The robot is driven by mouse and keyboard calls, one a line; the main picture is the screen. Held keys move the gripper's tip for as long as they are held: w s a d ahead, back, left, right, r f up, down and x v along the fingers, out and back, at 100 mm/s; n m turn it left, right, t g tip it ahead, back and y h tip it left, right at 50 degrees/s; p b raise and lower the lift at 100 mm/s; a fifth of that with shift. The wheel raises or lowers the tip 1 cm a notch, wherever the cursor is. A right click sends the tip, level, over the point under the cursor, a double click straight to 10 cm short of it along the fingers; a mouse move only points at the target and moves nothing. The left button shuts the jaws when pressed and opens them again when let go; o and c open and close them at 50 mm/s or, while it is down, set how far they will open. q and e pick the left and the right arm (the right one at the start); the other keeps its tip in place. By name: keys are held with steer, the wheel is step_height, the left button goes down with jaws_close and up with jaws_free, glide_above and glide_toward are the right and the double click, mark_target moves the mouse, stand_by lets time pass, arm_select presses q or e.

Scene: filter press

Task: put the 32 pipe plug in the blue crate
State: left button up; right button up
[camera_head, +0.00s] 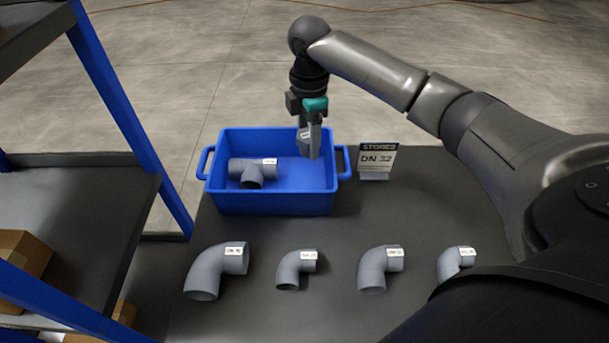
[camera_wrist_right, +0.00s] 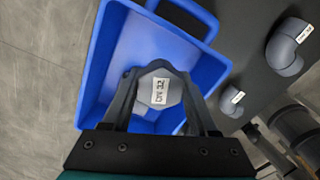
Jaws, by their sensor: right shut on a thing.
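My right gripper (camera_head: 309,146) points down over the right part of the blue crate (camera_head: 275,203). Its fingers are shut on a grey plug (camera_wrist_right: 158,90), which carries a white label reading DN 32 in the right wrist view. In that view the blue crate (camera_wrist_right: 100,62) lies behind and around the plug. The head view barely separates the plug from the fingers, and its exact height over the crate floor is hard to tell. A grey tee fitting (camera_head: 252,174) with a white label lies in the left part of the crate. My left gripper is not in view.
Several grey elbows, such as a large one (camera_head: 213,272) and a smaller one (camera_head: 375,270), lie along the front of the dark table (camera_head: 320,232). A blue-framed shelf (camera_head: 118,115) with cardboard boxes stands left.

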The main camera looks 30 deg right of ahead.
mark_target(308, 183)
step_height(308, 183, down, 4)
steer(key=shift+r+b, duration=0.1)
steer(key=shift+b, duration=0.25)
steer(key=shift+f, duration=0.6)
step_height(308, 183, down, 5)
steer(key=shift+f+b, duration=0.1)
steer(key=shift+b, duration=0.85)
steer(key=shift+f, duration=0.15)
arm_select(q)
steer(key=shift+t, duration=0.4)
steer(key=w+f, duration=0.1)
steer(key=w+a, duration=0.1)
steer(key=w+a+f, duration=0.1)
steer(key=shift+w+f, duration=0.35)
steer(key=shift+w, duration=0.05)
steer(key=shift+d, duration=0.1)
arm_select(e)
steer(key=shift+f, duration=0.1)
